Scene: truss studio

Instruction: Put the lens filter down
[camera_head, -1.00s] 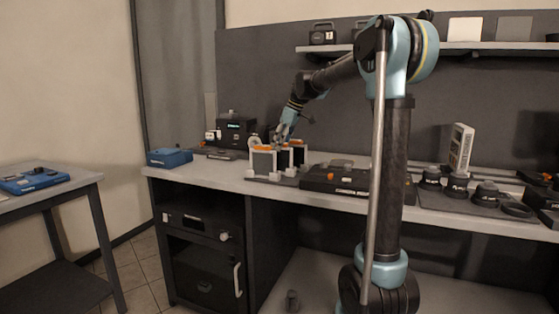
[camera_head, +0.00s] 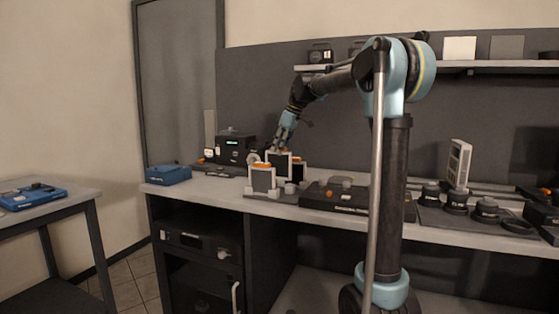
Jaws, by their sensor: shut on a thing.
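My gripper (camera_head: 283,146) points down over the bench and is shut on the upper edge of a square lens filter (camera_head: 279,165) with a pale frame, dark middle and a bit of orange at its top. This filter is upright and its top is higher than those of its neighbours. A similar filter (camera_head: 262,180) stands in front of it to the left and hides its lower part. Another orange-topped piece (camera_head: 299,170) stands just to the right. I cannot tell whether the held filter's lower edge touches the rack below.
A dark flat case (camera_head: 335,197) lies right of the filters. Several lenses (camera_head: 456,200) stand on a mat farther right. A black device (camera_head: 234,150) is behind left. A blue box (camera_head: 168,174) sits at the bench's left end, with bare bench (camera_head: 212,187) beside it.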

